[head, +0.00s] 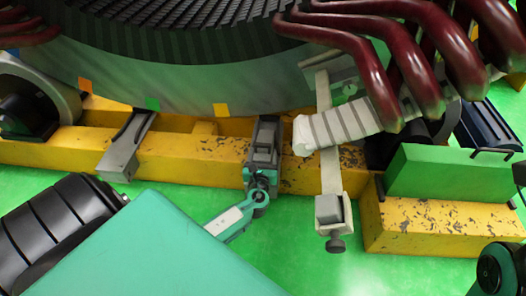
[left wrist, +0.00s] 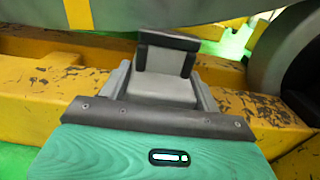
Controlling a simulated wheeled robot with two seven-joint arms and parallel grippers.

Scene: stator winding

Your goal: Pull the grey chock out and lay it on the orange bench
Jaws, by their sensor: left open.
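A grey chock-like block (head: 263,146) stands on the worn yellow beam, below the large round stator. In the left wrist view a grey block with a black upper edge (left wrist: 166,70) stands between grey side pieces, just beyond the teal gripper housing. I cannot tell how much of this is chock and how much is gripper. My left gripper (head: 261,183) is open at the near face of the block, very close to it; contact is unclear. No clearly orange bench shows.
A second grey bracket (head: 126,147) sits on the yellow beam (head: 205,153) to the left. A white strap (head: 331,170) with a grey clamp hangs to the right. Dark red coil bars (head: 380,60) overhang there. A green box (head: 450,172) rests on a yellow block (head: 430,228).

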